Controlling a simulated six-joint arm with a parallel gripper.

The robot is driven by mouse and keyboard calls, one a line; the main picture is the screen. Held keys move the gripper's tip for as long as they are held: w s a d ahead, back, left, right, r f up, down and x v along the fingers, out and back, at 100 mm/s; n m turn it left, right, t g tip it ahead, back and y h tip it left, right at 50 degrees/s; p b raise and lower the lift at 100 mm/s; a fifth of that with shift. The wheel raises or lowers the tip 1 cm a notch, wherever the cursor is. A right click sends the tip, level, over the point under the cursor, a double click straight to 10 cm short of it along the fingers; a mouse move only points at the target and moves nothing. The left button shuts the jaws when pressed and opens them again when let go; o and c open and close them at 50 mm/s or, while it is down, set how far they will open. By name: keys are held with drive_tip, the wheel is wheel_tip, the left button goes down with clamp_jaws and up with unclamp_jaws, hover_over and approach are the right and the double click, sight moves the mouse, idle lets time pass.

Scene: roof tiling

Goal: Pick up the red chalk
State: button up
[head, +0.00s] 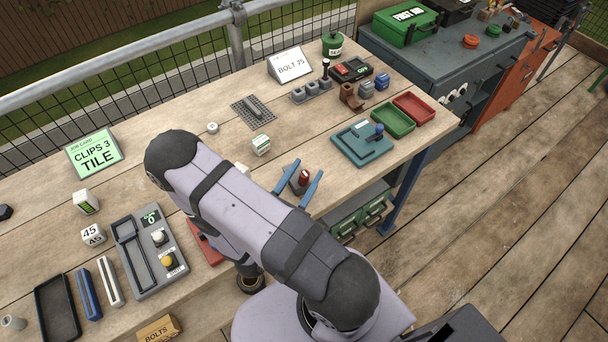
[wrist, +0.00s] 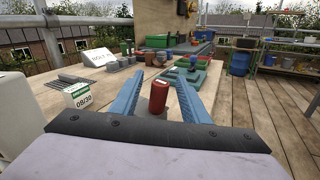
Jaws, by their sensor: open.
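A short dark-red cylinder, which I take for the red chalk (wrist: 158,97), stands upright between the two blue fingers of my gripper (wrist: 155,90) in the wrist view. The fingers are spread open, with a gap on each side of it. In the head view the red chalk (head: 304,177) shows between the blue fingers of my gripper (head: 303,180), near the front edge of the bench.
A teal fixture (head: 361,145) with a blue knob is to the right. Green (head: 393,120) and red (head: 414,108) trays lie beyond it. My arm covers part of the bench.

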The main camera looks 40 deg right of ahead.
sight(305, 173)
clamp_jaws()
drive_tip(key=shift+r, duration=0.15)
idle(0.4)
wheel_tip(305, 173, up, 8)
drive_tip(key=shift+r+p, duration=0.25)
drive_tip(key=shift+p, duration=0.45)
drive_tip(key=shift+r+p, duration=0.65)
drive_tip(key=shift+p, duration=0.05)
